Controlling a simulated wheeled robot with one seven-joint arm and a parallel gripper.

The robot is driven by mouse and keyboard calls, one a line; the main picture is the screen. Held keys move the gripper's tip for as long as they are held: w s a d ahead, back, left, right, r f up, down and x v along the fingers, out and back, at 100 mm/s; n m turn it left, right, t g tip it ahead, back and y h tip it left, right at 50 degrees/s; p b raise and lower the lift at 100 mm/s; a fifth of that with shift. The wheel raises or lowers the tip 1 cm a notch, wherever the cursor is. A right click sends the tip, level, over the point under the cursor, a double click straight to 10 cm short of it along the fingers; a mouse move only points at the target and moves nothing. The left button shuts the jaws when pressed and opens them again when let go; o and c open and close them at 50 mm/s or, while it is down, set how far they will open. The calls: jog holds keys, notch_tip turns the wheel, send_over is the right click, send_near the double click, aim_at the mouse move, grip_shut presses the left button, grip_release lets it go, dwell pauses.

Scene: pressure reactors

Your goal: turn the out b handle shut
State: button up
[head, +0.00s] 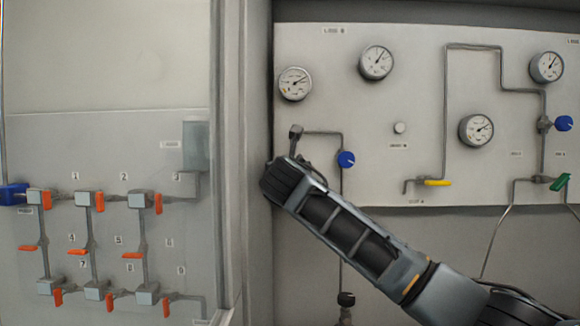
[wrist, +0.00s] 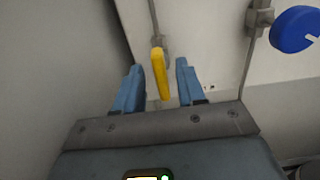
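In the wrist view a yellow lever handle (wrist: 161,75) on a thin pipe stands between the two blue fingers of my gripper (wrist: 159,66). The fingers are apart, with a gap visible on each side of the handle; the right gap looks a little wider. In the head view my arm covers this handle and my gripper is hidden behind the arm's end, left of a blue knob. Another yellow handle (head: 437,183) lies level at the lower middle of the panel. The labels are too small to read surely.
The blue knob (head: 346,159) is close to the right of my arm's end and shows in the wrist view (wrist: 296,29). A grey post (head: 256,160) stands close on the left. Gauges (head: 295,83), a green handle (head: 560,181) and orange-handled valves (head: 97,201) are farther off.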

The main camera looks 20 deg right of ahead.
jog(key=shift+x, duration=1.1)
grip_shut()
